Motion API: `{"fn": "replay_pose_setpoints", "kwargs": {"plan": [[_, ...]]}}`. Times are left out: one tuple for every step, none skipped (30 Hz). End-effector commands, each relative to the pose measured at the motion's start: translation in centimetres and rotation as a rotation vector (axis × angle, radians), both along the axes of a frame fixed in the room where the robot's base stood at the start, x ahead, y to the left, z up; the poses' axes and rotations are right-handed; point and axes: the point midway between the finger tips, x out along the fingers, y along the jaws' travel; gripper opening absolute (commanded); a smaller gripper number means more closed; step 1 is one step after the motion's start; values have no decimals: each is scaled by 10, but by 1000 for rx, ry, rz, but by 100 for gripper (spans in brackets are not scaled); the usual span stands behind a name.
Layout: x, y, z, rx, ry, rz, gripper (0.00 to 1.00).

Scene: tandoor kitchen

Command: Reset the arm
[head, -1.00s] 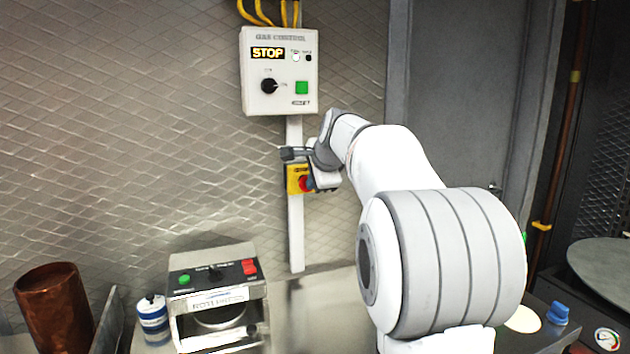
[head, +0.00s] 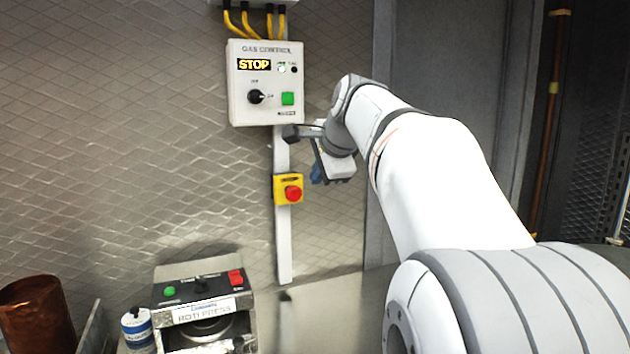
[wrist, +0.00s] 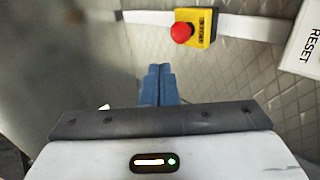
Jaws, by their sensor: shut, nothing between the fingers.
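My gripper (wrist: 159,72) is shut and empty, its blue fingers together in the wrist view. In the head view my gripper (head: 316,174) hangs in front of the wall, right of the emergency stop button and apart from it. The red emergency stop button (head: 293,193) sits on a yellow box on a pale vertical conduit. It also shows in the wrist view (wrist: 182,32), beyond the fingertips. Above it is the white gas control box (head: 262,84), with a lit STOP sign, a black knob and a green button.
A roti press (head: 205,308) stands on the steel counter at lower left. A blue and white can (head: 137,328) and a copper pot (head: 37,318) are left of it. Yellow hoses (head: 248,22) run above the control box. A white RESET label (wrist: 304,42) shows in the wrist view.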

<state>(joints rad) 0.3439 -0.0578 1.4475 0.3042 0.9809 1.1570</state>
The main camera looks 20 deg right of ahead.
Motion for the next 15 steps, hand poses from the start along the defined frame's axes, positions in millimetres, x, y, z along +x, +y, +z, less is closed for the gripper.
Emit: {"fn": "replay_pose_setpoints", "kwargs": {"plan": [[-1,0,1,0,0,0,0],[-1,0,1,0,0,0,0],[-1,0,1,0,0,0,0],[-1,0,0,0,0,0,0],[0,0,1,0,0,0,0],[0,0,1,0,0,0,0],[0,0,1,0,0,0,0],[0,0,0,0,0,0,0],[0,0,0,0,0,0,0],[0,0,0,0,-1,0,0],[0,0,0,-1,0,-1,0],[0,0,0,0,0,-1,0],[0,0,0,-1,0,-1,0],[-1,0,0,-1,1,1,0],[-2,2,-2,-8,6,9,0]]}}
